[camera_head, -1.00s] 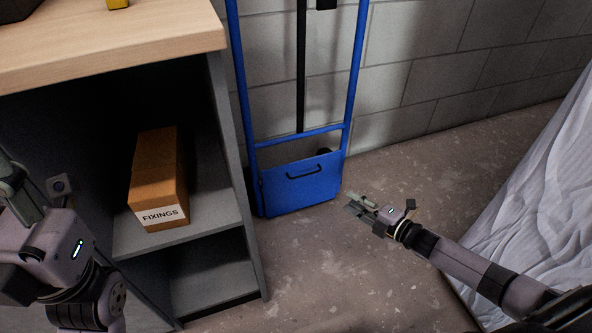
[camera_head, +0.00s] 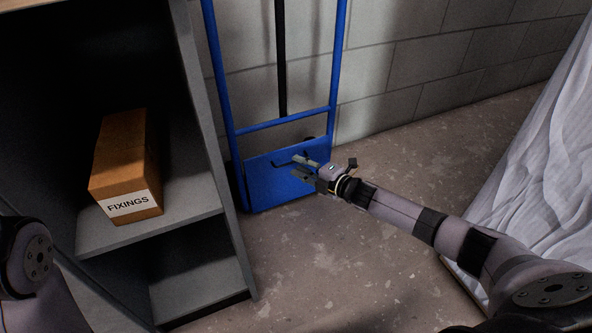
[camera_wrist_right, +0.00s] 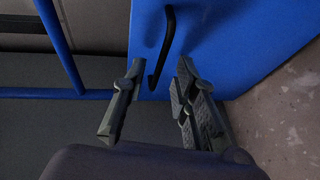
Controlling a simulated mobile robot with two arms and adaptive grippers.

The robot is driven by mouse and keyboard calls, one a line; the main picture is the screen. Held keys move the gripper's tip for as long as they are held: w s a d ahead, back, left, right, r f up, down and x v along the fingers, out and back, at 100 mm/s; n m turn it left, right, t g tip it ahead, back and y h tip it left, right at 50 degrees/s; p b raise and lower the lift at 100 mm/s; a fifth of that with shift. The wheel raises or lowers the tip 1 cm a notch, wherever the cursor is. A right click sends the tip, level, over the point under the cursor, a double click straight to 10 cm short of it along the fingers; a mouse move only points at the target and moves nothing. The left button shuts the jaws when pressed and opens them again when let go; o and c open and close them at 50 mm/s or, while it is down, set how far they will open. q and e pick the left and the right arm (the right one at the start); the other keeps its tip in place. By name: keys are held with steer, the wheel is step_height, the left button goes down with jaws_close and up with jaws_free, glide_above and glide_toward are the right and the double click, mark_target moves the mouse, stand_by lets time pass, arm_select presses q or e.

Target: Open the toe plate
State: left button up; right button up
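The blue toe plate (camera_head: 262,186) is folded up against the bottom of a blue hand truck (camera_head: 336,75) that stands at the wall. A black bar handle (camera_head: 281,164) sits on the plate. My right gripper (camera_head: 299,167) is open in front of the plate, at the right part of the handle. In the right wrist view, the handle (camera_wrist_right: 167,45) reaches down between the two spread fingers of the gripper (camera_wrist_right: 155,95); I see no grip on it. Of my left arm, only a link shows at the lower left; its gripper is out of view.
A grey shelf unit (camera_head: 215,130) stands close to the left of the hand truck, with a cardboard box marked FIXINGS (camera_head: 126,168) on its shelf. A white draped sheet (camera_head: 530,170) hangs at the right. The concrete floor (camera_head: 330,265) in front of the plate is clear.

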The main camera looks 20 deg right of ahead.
steer(key=shift+b+x, duration=0.4)
steer(key=shift+x, duration=0.75)
steer(key=shift+c, duration=0.2)
jaws_close()
steer(key=shift+d, duration=0.1)
